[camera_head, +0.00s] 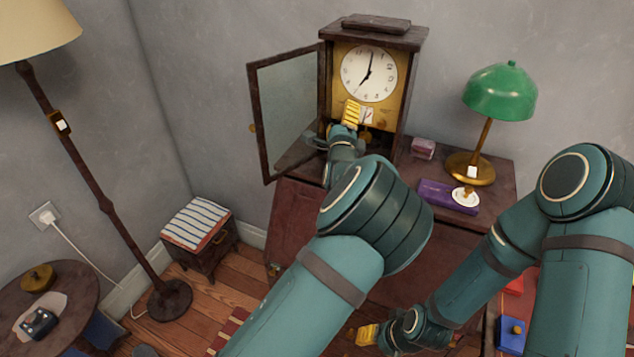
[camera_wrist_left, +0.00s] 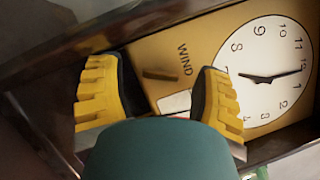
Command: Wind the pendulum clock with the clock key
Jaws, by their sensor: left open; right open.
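The pendulum clock (camera_head: 375,35) stands on a cabinet, its glass door (camera_head: 290,110) swung open to the left. Its white dial (camera_head: 369,73) is uncovered. My left gripper (camera_head: 352,110) is in front of the lower left of the gold face. In the left wrist view, its yellow fingers (camera_wrist_left: 162,70) are apart, with a dark bar or slot (camera_wrist_left: 160,74) near the word WIND (camera_wrist_left: 185,60) between them. I cannot tell whether that mark is a keyhole or a key. No clock key can be made out clearly. My right gripper (camera_head: 367,335) is low in front of the cabinet, open.
A green lamp (camera_head: 500,92), a small pink box (camera_head: 423,148) and a purple box (camera_head: 440,194) stand right of the clock. A striped stool (camera_head: 200,222) and a floor lamp (camera_head: 90,180) are at the left. A blue object (camera_head: 511,335) lies low at the right.

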